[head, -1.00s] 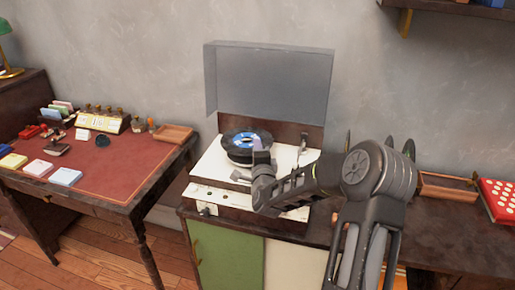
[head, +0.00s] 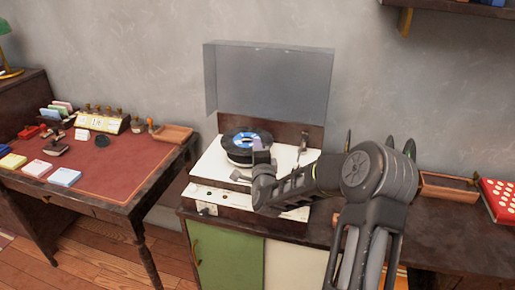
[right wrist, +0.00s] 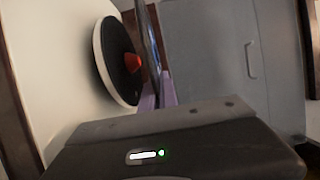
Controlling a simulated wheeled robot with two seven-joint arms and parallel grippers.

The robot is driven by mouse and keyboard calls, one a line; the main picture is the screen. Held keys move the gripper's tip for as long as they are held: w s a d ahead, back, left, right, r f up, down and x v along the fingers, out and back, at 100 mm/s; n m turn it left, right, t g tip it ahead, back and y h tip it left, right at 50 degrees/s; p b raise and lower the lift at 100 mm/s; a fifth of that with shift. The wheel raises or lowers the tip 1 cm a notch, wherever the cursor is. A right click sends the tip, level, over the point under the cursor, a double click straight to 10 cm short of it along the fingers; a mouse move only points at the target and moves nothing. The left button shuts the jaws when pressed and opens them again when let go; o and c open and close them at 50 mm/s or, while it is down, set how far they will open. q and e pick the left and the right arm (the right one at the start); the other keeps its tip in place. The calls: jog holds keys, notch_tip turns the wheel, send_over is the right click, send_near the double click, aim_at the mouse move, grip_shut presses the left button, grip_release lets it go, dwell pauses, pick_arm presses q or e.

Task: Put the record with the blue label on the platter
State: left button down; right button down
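The record with the blue label (head: 246,140) is black and lies nearly level just above the platter in the head view. In the right wrist view the record (right wrist: 148,42) shows edge-on as a thin dark band. My right gripper (head: 262,151) is shut on its near edge; its pale purple fingers (right wrist: 158,98) also show in the right wrist view. The platter (right wrist: 108,62) has a black top, a pale rim and a red-orange centre piece (right wrist: 132,62). A gap shows between record and platter. My left gripper is out of view.
The record player (head: 215,170) stands on a cabinet with its grey lid (head: 268,80) raised behind. The tonearm (head: 303,145) is right of the platter. A wooden tray (head: 450,188) and a red dotted box (head: 500,197) are further right. A red-topped desk (head: 115,170) stands left.

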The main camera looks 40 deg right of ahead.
jog(key=c, duration=2.1)
grip_release()
jog(key=o, duration=0.5)
jog(key=shift+o, duration=0.2)
jog(key=b+v, duration=0.1)
jog(key=v, duration=0.7)
jog(key=shift+f, duration=0.1)
